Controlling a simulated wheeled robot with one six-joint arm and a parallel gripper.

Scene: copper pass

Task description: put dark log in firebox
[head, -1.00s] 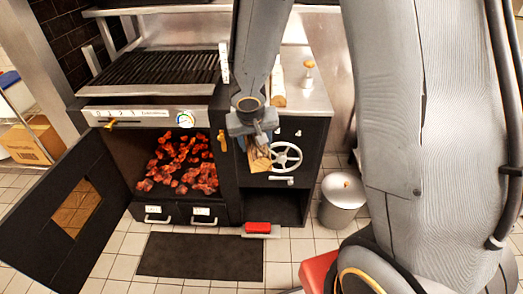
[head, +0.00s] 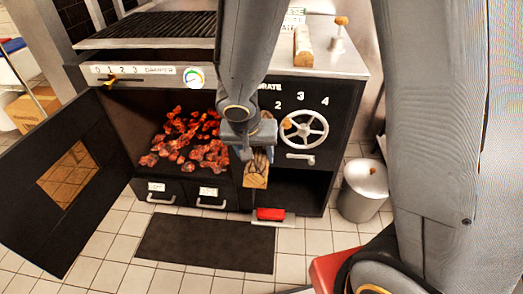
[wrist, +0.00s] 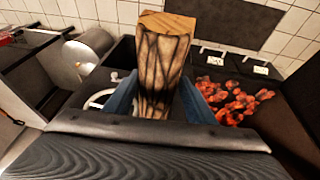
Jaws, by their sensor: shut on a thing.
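My gripper (head: 250,133) is shut on the dark log (head: 256,178), which has blackened bark and a pale cut end. In the wrist view the dark log (wrist: 162,62) stands out between the blue fingers. The firebox (head: 160,121) is open, with glowing red coals (head: 190,142) on its floor. The coals also show at the right in the wrist view (wrist: 232,101). In the head view the log is just right of the firebox opening, in front of the cabinet. My arm hides part of the firebox's right edge.
The firebox door (head: 60,180) is swung open to the left. A handwheel (head: 304,129) is right of my gripper. A pale log (head: 303,46) lies on the top. A lidded bin (head: 364,190) stands at right; a dark mat (head: 206,244) and a red brush (head: 270,214) are below.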

